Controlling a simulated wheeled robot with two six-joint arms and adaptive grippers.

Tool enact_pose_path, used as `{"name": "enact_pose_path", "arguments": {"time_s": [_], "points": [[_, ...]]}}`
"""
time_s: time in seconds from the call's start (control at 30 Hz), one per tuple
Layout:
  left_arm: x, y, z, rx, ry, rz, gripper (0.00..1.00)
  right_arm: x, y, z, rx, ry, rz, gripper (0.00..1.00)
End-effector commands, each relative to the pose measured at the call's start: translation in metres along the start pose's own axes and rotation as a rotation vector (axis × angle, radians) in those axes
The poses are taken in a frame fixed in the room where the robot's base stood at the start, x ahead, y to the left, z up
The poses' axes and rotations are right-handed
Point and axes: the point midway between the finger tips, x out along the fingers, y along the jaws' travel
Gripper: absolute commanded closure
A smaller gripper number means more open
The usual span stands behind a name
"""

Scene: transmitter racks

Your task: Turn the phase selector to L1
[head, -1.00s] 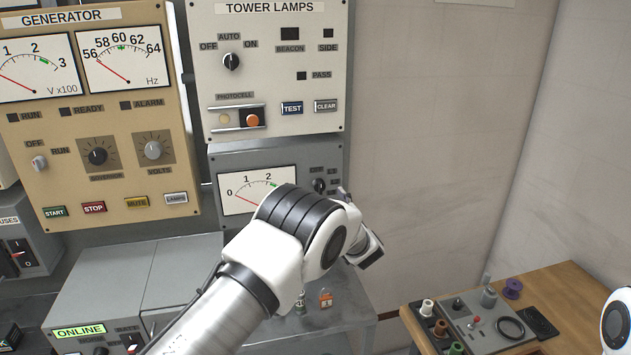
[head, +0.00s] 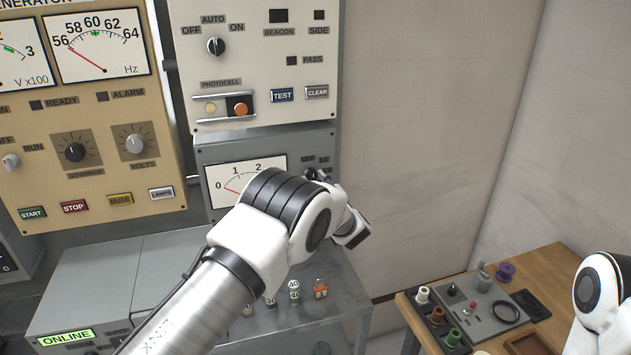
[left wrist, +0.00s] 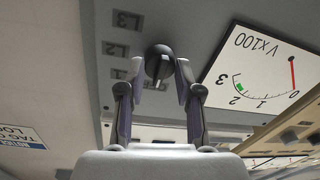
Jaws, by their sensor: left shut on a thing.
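The phase selector is a dark round knob (left wrist: 158,62) on the grey panel (head: 210,150) with the V x100 meter (head: 245,178). In the left wrist view, which is upside down, the labels L3, L2 and a partly covered one stand in a column beside it. My left gripper (left wrist: 160,75) has its two fingers on either side of the knob and is shut on it. In the head view my left wrist covers most of the knob and the fingers. I cannot tell which label the knob points at. My right gripper is out of view.
The tower lamps panel (head: 255,60) is right above, and the tan generator panel (head: 100,190) is to the left. Small bottles and an orange padlock (head: 320,289) stand on the grey surface below. A wooden bench (head: 545,262) with a control box and spools is at the right.

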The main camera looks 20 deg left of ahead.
Motion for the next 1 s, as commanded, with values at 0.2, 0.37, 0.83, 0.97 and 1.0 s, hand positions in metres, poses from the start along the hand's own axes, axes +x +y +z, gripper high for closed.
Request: {"name": "enact_pose_path", "arguments": {"time_s": [0.2,0.37,0.83,0.97,1.0], "points": [[0.002,0.001,-0.004,0.055,0.01,0.003,1.0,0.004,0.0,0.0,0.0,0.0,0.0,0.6],[0.002,0.001,-0.004,0.148,0.018,0.004,1.0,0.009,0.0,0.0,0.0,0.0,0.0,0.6],[0.003,0.0,-0.006,0.533,0.044,0.006,1.0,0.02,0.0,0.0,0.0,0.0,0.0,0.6],[0.003,0.0,-0.006,0.623,0.048,0.007,1.0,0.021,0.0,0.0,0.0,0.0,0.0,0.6],[0.003,-0.001,-0.006,0.646,0.049,0.007,1.0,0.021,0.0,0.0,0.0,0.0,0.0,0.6]]}}
